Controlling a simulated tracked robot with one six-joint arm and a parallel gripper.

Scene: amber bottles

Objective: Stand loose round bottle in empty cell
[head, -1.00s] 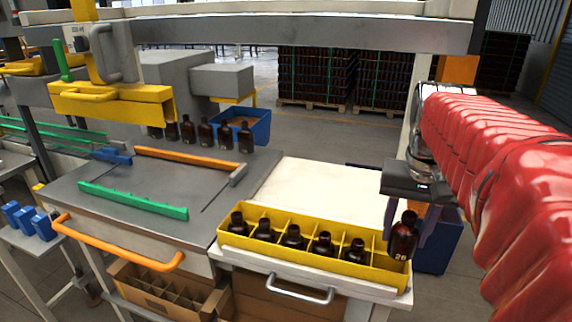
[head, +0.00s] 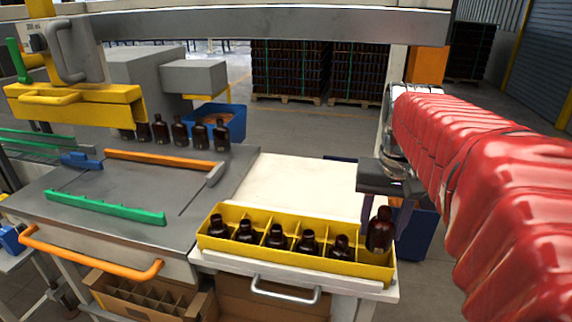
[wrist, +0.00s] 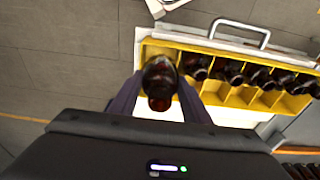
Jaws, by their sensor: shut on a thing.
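My gripper (head: 383,218) is shut on a dark amber round bottle (head: 379,232), held near upright at the right end of the yellow crate (head: 300,264). In the head view the bottle overlaps the crate's right end cell and hides its inside; I cannot tell how far its base is from the crate floor. Several amber bottles, one of them here (head: 307,243), stand in the crate's other cells. In the wrist view the held bottle (wrist: 159,78) sits between my two fingers, over the crate's end (wrist: 150,48), with the row of bottles (wrist: 232,72) to its right.
The crate stands on a white bench (head: 300,185) with bare top behind it. To the left is a grey table with an orange rail (head: 165,162) and a green rail (head: 105,207). Several bottles (head: 200,135) stand at its back beside a blue bin (head: 235,118).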

